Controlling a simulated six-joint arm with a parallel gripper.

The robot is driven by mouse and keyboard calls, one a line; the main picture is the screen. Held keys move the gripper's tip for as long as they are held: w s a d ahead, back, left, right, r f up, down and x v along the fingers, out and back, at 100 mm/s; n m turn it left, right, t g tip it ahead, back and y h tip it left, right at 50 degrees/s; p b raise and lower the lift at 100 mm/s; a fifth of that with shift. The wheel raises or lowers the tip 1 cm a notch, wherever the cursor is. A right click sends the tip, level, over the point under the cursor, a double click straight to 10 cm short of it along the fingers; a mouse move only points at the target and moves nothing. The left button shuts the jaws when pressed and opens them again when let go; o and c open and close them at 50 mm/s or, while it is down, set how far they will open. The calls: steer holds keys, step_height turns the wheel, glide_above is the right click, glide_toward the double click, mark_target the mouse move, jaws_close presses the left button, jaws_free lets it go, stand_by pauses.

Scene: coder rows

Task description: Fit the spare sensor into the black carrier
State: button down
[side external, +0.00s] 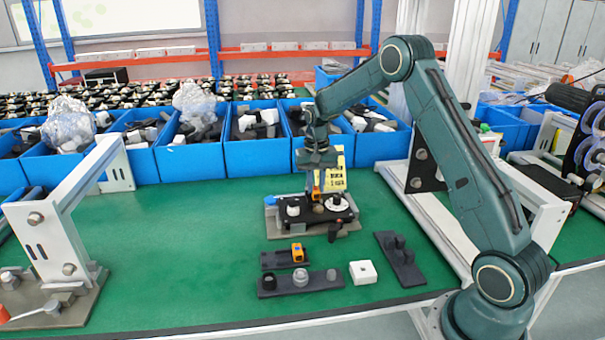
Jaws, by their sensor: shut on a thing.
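The black carrier (349,216) lies on a grey fixture plate in the middle of the green bench, with white round parts on it. My gripper (317,193) points down over the carrier's middle and is shut on a small orange sensor (317,189). The sensor's lower end is close to the carrier; I cannot tell whether it touches. Another orange-and-black sensor (297,252) sits on a small dark holder (273,260) in front of the carrier.
A dark holder (316,282) with round grey parts, a white square block (363,272) and a dark block with pegs (400,262) lie in front. A yellow label card (335,172) stands behind my gripper. Blue bins (252,157) line the back.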

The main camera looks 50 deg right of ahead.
mark_target(316, 189)
steer(key=shift+f, duration=0.75)
stand_by(1.6)
steer(key=c, duration=1.2)
jaws_free()
steer(key=shift+c, duration=0.2)
step_height(316, 189, up, 14)
steer(key=shift+f, duration=0.1)
